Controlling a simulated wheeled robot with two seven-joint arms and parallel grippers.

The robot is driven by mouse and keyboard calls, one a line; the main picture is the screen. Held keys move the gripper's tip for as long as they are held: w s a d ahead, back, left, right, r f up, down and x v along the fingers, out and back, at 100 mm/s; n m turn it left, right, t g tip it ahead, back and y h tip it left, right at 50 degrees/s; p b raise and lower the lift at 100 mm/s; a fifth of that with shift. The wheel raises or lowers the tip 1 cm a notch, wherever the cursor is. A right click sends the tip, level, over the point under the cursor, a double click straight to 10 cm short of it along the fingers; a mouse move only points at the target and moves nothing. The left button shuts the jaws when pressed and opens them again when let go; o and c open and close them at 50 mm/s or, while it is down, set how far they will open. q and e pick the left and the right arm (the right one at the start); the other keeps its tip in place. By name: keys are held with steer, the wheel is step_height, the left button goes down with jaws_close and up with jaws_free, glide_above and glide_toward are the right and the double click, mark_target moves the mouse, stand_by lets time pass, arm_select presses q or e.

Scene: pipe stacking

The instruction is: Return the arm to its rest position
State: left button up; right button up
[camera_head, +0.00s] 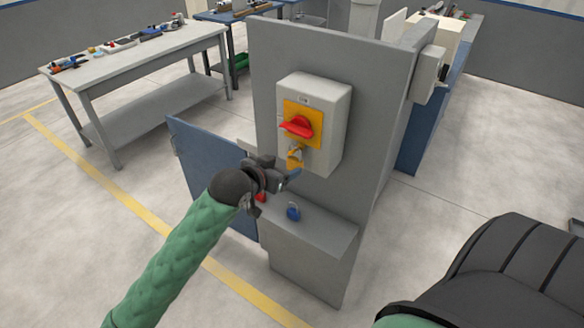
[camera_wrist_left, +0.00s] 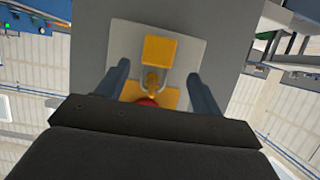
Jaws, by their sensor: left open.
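My left arm reaches in from the left in the head view, and its gripper (camera_head: 284,180) is just below and in front of the switch box (camera_head: 334,120). In the left wrist view the gripper (camera_wrist_left: 158,70) is open, with one finger on each side of a yellow padlock (camera_wrist_left: 160,48). The padlock's shackle shows at the yellow switch plate, near the red handle (camera_wrist_left: 147,101). In the head view the yellow padlock (camera_head: 295,157) hangs below the red handle (camera_head: 297,126). I cannot tell whether the fingers touch it. My right gripper is not in view.
The box is on a grey upright panel (camera_head: 275,60). Below it, a ledge (camera_head: 325,232) bears a blue padlock (camera_head: 293,212) and a small red item (camera_head: 261,197), partly hidden. A blue panel (camera_head: 205,160) stands left. A workbench (camera_head: 150,55) with tools is farther back; open floor lies between.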

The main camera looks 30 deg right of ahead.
arm_select(q)
steer(key=shift+s+a+r, duration=0.2)
steer(key=shift+a+r, duration=0.1)
steer(key=shift+a, duration=0.2)
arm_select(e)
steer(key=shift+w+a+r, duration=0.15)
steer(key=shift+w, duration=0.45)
